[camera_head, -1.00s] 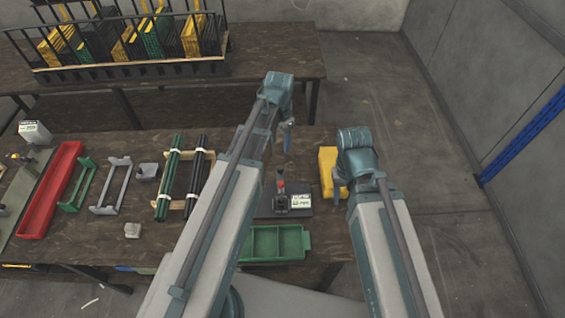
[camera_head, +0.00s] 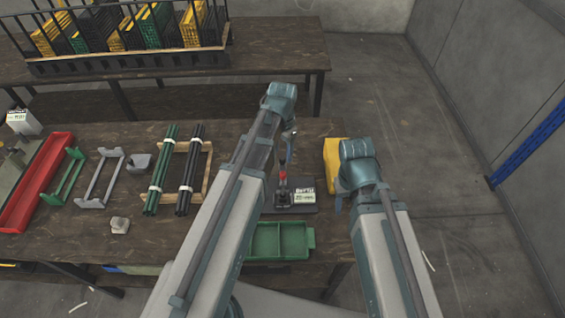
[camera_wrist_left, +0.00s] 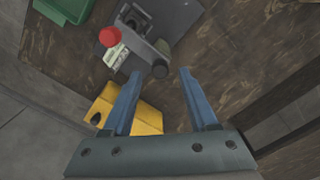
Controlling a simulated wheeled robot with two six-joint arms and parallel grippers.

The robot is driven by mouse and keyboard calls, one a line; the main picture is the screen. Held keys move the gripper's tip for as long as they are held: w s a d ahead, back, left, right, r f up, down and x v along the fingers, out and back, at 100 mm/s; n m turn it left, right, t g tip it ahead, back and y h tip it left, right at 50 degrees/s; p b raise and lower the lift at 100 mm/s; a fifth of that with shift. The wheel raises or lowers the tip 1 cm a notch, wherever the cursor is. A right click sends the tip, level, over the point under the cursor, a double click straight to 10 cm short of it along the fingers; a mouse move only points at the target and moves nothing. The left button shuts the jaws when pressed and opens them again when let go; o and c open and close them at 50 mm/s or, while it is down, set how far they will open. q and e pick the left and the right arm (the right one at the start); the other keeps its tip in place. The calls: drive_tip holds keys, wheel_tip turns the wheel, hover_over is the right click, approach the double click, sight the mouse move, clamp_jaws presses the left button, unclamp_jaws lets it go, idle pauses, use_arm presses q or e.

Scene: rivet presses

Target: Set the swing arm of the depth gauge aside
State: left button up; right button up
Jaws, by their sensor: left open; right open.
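A small dark press-like device with a red knob (camera_head: 283,174) and a white label (camera_head: 303,195) stands on a dark base plate (camera_head: 283,209) at the table's front right. In the left wrist view the red knob (camera_wrist_left: 109,37), a grey arm-like part (camera_wrist_left: 150,52) and a small cylinder lie beyond my fingertips. I cannot tell for certain which part is the gauge's swing arm. My left gripper (camera_wrist_left: 158,82) is open and empty, apart from the device; in the head view it hangs just behind it (camera_head: 290,132). My right gripper (camera_head: 338,204) hangs right of the base plate, its fingers barely visible.
A yellow block (camera_head: 331,158) sits right of the device, partly behind my right wrist. A green tray (camera_head: 279,252) is in front. Dark and green rods on a wooden rack (camera_head: 207,165), grey and green stands and a red tray (camera_head: 35,192) fill the left.

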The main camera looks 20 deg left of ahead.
use_arm(q)
wheel_tip(320, 180, down, 2)
drive_tip(key=shift+f+b, duration=0.25)
drive_tip(key=shift+b, duration=0.5)
use_arm(e)
wheel_tip(320, 180, down, 2)
drive_tip(key=shift+f, duration=0.25)
use_arm(q)
clamp_jaws()
idle(0.5)
